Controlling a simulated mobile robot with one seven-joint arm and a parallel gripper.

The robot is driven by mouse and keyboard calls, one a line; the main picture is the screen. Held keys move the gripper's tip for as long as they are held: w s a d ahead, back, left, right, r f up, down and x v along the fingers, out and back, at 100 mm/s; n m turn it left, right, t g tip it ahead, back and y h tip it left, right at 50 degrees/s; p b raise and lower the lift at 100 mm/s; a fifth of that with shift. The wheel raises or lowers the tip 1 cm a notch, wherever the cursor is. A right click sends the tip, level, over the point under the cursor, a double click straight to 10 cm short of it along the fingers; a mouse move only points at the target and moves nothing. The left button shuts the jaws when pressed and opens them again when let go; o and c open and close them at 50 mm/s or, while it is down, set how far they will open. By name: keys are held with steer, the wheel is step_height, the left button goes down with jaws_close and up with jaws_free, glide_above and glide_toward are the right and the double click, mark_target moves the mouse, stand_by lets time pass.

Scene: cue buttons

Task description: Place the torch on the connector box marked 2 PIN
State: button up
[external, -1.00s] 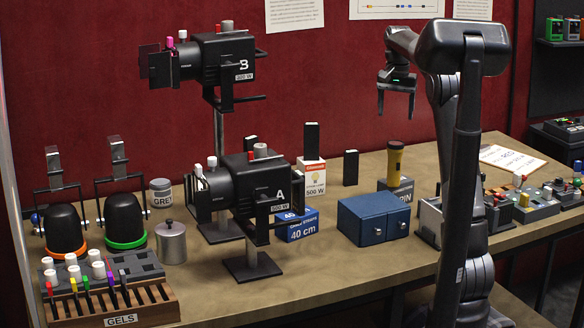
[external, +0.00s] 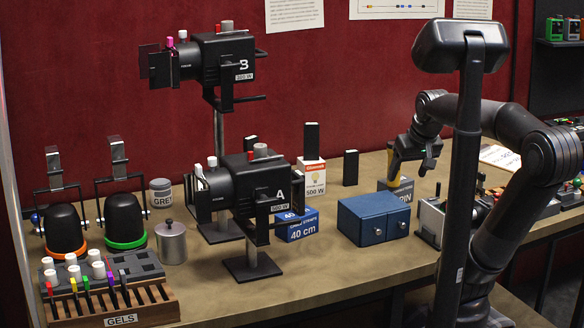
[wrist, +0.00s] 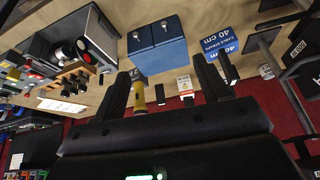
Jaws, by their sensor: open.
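The torch (external: 402,188) has a yellow barrel.
A blue two-door case (external: 373,218) stands just in front of the grey box. A white lamp carton (external: 312,177) and a black upright block (external: 350,167) stand to the left. Lamps A (external: 245,190) and B (external: 215,68) rise further left. Open table lies in front.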

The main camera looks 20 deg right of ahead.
steer(key=shift+n+t, duration=0.3)
steer(key=shift+n, duration=0.1)
steer(key=s+f, duration=0.3)
steer(key=shift+s+a+f, duration=0.1)
steer(key=shift+s+a, duration=0.05)
steer(key=shift+a, duration=0.25)
steer(key=shift+o, duration=0.3)
stand_by(0.8)
steer(key=w+d+r+n+h, duration=0.15)
steer(key=w+d+n, duration=0.35)
steer(key=w+n, duration=0.5)
steer(key=w+d+n+g+h, duration=0.1)
steer(key=w+d+n+h, duration=0.1)
steer(key=w+d+n, duration=0.55)
steer(key=w+d+r+n+h, duration=0.1)
steer(key=w+d+n, duration=0.1)
steer(key=w+n, duration=1)
steer(key=w+d+f, duration=0.1)
steer(key=w+f, duration=0.1)
steer(key=f, duration=0.1)
steer(key=w+d+f+m, duration=0.1)
steer(key=w+f, duration=0.1)
steer(key=w+d+f+m, duration=0.1)
steer(key=w+f, duration=0.1)
steer(key=f, duration=0.1)
steer(key=shift+w+d+f+m, duration=0.15)
steer(key=shift+d+f+m, duration=0.1)
steer(key=shift+d+f, duration=0.15)
